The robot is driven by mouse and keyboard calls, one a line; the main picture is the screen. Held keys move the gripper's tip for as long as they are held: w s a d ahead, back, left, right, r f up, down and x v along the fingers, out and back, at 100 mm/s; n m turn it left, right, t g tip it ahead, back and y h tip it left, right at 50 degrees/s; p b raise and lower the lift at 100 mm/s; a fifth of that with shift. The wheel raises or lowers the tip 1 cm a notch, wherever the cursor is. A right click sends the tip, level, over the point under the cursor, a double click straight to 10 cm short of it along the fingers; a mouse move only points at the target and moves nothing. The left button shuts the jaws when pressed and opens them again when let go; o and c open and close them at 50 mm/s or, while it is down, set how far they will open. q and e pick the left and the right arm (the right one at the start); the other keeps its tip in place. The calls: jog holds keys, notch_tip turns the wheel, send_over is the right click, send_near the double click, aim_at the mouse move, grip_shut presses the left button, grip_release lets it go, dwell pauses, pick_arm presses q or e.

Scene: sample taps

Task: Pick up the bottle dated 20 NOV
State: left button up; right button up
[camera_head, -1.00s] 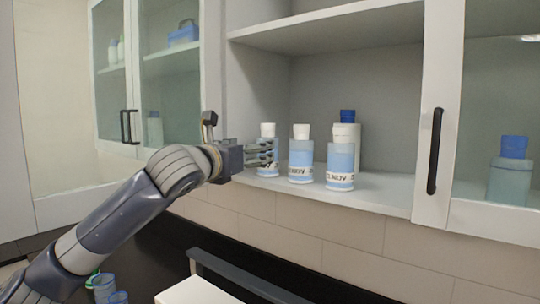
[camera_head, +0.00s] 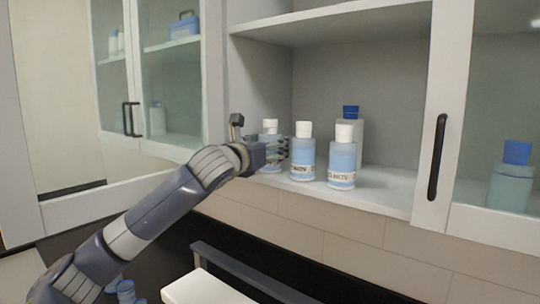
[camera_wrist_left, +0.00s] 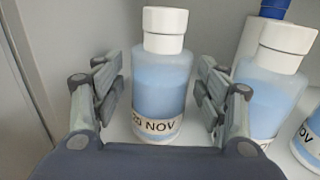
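The bottle labelled NOV (camera_wrist_left: 160,85) has a white cap and pale blue liquid. In the left wrist view its first digits sit at the label's curved edge and look like 20. It stands upright on the cabinet shelf, leftmost in the head view (camera_head: 270,128), partly hidden by my fingers. My left gripper (camera_wrist_left: 158,76) is open, one finger on each side of this bottle, with visible gaps; it also shows in the head view (camera_head: 283,150). My right gripper is not in view.
A similar bottle (camera_head: 303,152) stands close to the right, with another (camera_head: 342,157) beyond it. A blue-capped bottle (camera_head: 350,125) stands behind. The shelf (camera_head: 385,195) is free toward the right. A cabinet door with a black handle (camera_head: 437,158) bounds the right side.

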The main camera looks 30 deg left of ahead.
pick_arm(q)
jog(key=c, duration=0.9)
jog(key=shift+o, duration=0.2)
jog(key=shift+r, duration=0.2)
